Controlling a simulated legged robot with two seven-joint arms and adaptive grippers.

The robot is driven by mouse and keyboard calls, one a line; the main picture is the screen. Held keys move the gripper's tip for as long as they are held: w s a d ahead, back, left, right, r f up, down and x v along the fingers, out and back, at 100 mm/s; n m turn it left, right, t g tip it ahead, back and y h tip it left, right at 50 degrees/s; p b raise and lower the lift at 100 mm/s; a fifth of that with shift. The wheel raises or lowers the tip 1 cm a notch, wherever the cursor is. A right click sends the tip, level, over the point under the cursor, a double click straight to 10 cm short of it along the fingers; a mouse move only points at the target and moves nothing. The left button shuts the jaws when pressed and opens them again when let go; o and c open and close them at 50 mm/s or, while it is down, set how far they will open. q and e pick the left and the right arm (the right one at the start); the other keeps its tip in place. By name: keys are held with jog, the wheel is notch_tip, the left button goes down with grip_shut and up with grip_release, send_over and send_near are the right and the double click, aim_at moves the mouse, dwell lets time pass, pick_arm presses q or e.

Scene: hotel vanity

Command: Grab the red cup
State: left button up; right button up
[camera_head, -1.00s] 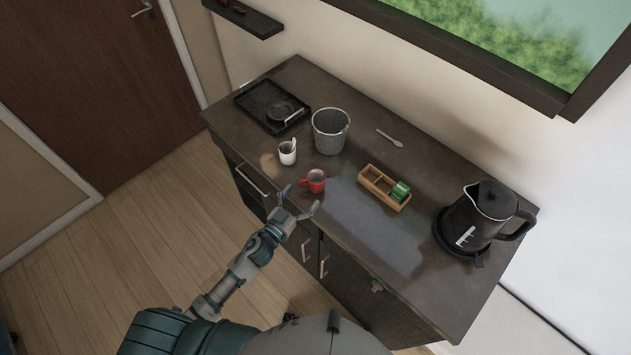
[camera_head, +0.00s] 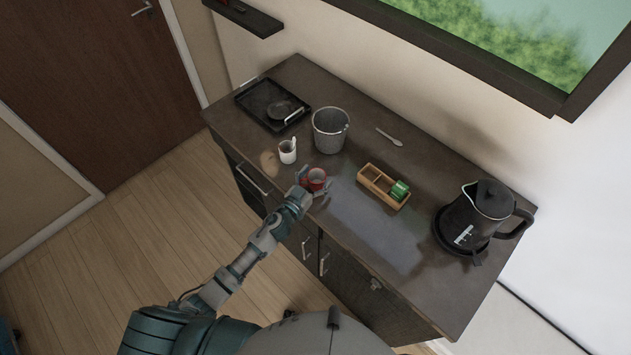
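The red cup (camera_head: 317,176) stands upright near the front edge of the dark vanity top (camera_head: 370,229). My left gripper (camera_head: 315,183) is at the cup, with its fingers spread on either side of it. One finger shows to the left of the cup and the other to its lower right. The gripper covers the cup's lower front and handle side. Whether the fingers touch the cup is too small to tell. My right gripper is not in the picture.
A white cup (camera_head: 287,152) with something in it stands left of the red cup. A grey bucket (camera_head: 331,131) is behind. A wooden box (camera_head: 374,186) with green items and a black kettle (camera_head: 483,217) are to the right. A black tray (camera_head: 262,101) lies at the far left.

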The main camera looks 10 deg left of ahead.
pick_arm(q)
jog(key=c, duration=0.8)
jog(key=shift+a+f, duration=0.1)
jog(key=shift+a, duration=0.1)
jog(key=shift+c, duration=0.5)
